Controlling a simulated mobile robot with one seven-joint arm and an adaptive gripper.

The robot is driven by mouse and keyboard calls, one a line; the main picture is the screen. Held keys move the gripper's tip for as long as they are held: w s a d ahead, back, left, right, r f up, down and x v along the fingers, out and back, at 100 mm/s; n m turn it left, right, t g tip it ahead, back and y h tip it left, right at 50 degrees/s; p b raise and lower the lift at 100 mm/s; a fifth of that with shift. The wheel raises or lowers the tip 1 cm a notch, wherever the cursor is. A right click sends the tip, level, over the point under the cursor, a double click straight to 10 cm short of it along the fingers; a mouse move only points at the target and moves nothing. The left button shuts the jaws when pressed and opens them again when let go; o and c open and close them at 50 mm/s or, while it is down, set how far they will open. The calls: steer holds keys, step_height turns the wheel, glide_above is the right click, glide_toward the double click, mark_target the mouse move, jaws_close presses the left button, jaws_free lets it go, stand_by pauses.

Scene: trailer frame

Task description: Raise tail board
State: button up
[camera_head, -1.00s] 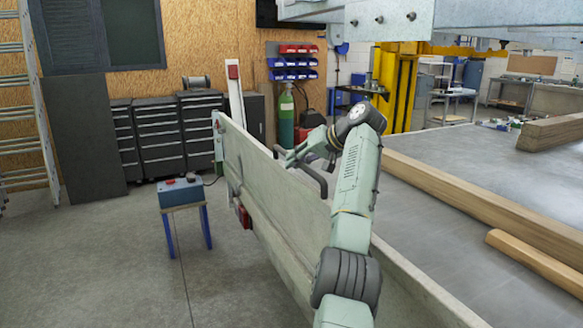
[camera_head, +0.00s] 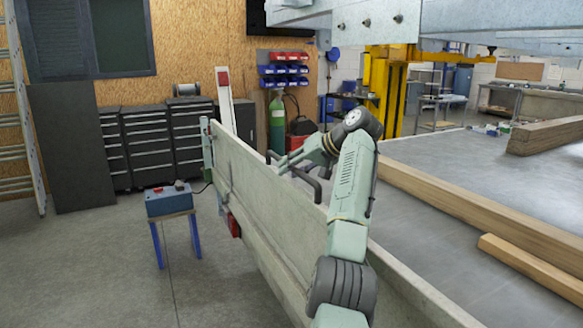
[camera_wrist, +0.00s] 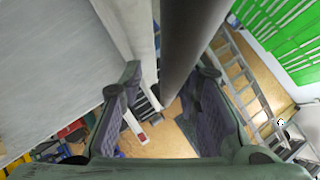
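The tail board (camera_head: 255,185) is a long pale panel standing upright along the rear of the grey trailer bed. A dark bent handle bar (camera_head: 311,184) shows at its top edge. My gripper (camera_head: 285,163) is at the board's upper edge, by this bar. In the wrist view, the two fingers of my gripper (camera_wrist: 165,92) are spread apart. A thick dark bar (camera_wrist: 196,42) runs down the middle of that view, in line with the gap between them. I cannot tell if the fingers touch it. The pale board edge (camera_wrist: 139,35) lies just left of the bar.
A blue box (camera_head: 168,201) sits on a small blue-legged stand left of the board. Wooden beams (camera_head: 480,215) lie on the trailer bed (camera_head: 430,160). A pale post with a red top (camera_head: 226,100) stands at the board's far end.

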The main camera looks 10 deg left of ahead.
steer(key=shift+o, duration=0.6)
steer(key=shift+r, duration=0.1)
steer(key=shift+r, duration=0.1)
steer(key=v, duration=1.1)
steer(key=shift+s+d, duration=0.2)
steer(key=shift+d, duration=0.15)
